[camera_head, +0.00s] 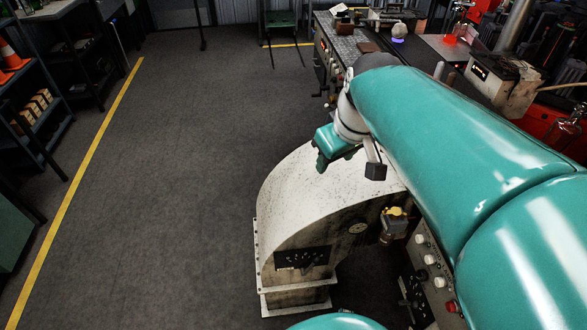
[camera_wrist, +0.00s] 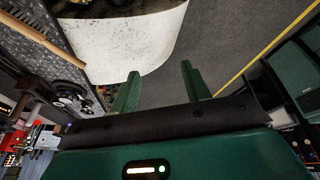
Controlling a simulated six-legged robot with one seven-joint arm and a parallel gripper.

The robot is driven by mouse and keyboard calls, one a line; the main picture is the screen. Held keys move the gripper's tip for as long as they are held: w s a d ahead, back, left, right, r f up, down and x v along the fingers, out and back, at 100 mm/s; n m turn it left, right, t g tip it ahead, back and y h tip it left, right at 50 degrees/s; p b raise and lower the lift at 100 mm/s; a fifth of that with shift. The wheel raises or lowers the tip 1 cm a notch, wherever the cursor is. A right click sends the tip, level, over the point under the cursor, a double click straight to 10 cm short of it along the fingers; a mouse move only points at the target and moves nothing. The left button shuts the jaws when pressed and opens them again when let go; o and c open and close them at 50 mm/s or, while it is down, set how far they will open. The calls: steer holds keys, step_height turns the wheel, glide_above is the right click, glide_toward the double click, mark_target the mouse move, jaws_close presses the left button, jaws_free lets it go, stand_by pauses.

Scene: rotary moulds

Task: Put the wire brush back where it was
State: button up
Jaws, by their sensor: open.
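A long workbench (camera_head: 345,40) with tools and small parts stands at the back right. A control panel with knobs (camera_head: 432,265) is at the lower right. Shelves (camera_head: 40,110) line the left side. The floor (camera_head: 170,170) between the yellow line (camera_head: 85,165) and the housing is clear.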

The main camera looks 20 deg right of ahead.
steer(key=s+a+f+m+t, duration=0.1)
steer(key=s+a+m, duration=0.1)
steer(key=s+a, duration=0.4)
steer(key=shift+s+a+f+t, duration=0.2)
steer(key=shift+a+f+t, duration=0.1)
steer(key=shift+a, duration=0.85)
steer(key=shift+c, duration=1.2)
steer(key=shift+d, duration=0.1)
